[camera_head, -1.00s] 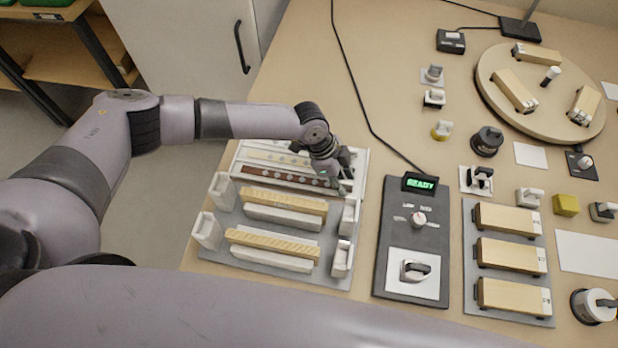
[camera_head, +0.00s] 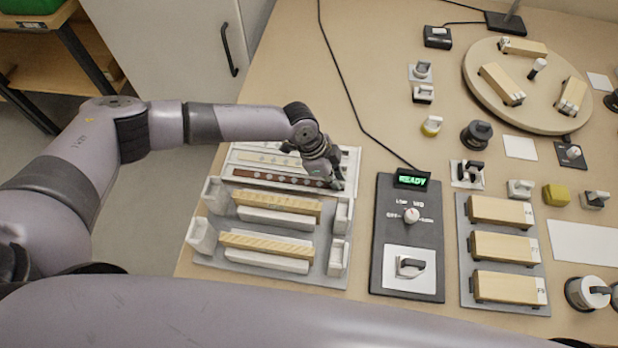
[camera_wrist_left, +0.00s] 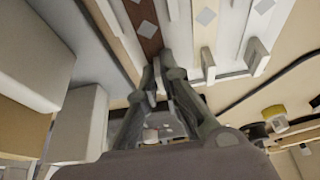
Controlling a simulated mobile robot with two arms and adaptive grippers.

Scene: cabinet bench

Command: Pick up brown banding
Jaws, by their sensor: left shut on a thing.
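The brown banding (camera_head: 278,178) is a dark strip with pale diamond inlays, lying in the white rack at the back left of the bench. It also shows in the left wrist view (camera_wrist_left: 143,22), running away from the fingertips. My left gripper (camera_head: 334,181) is at the strip's right end, pointing down. In the left wrist view its two fingers (camera_wrist_left: 160,72) are close together at the near end of the brown strip, shut on it. The fingers partly hide that end. The strip still looks level with the rack. My right gripper is not in view.
Pale banding (camera_head: 268,159) lies behind the brown strip. A round turntable (camera_head: 480,85) is at the back right.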

